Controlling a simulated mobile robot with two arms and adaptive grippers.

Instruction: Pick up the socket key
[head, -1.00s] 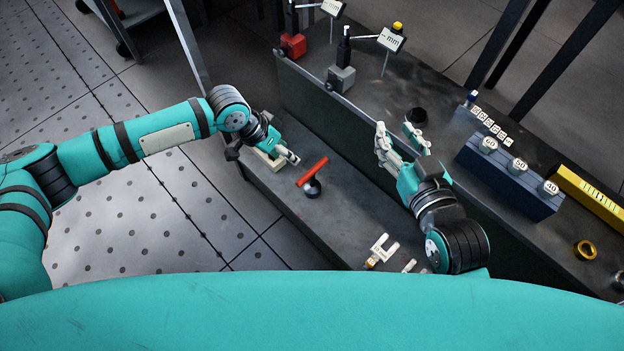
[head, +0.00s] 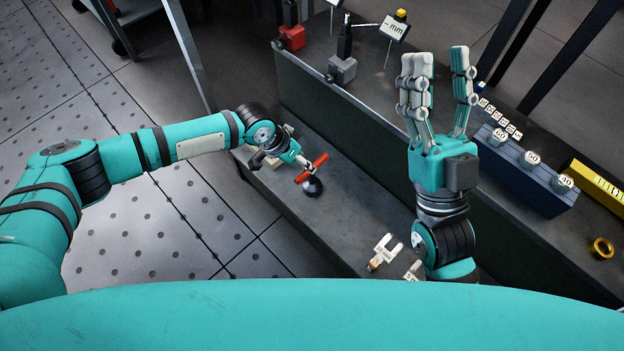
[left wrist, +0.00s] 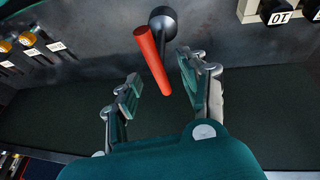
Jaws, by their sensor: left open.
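The socket key, with a red bar handle (head: 312,167) and a dark round socket end (head: 312,187), lies on the lower grey shelf. My left gripper (head: 303,163) is at the handle, partly overlapping it in the head view. In the left wrist view the red handle (left wrist: 150,58) reaches between the two spread fingers (left wrist: 160,78), with its near end between the fingertips. The dark socket end (left wrist: 163,19) is beyond them. I cannot tell whether a finger touches the bar. My right gripper (head: 440,62) is open and empty, fingers pointing up, over the bench.
A upright divider separates the lower shelf (head: 345,225) from the higher bench top. White forked pieces (head: 383,251) lie on the shelf nearer me. A blue block with numbered sockets (head: 520,175), a yellow bar (head: 600,185) and a brass ring (head: 601,248) are on the bench at right.

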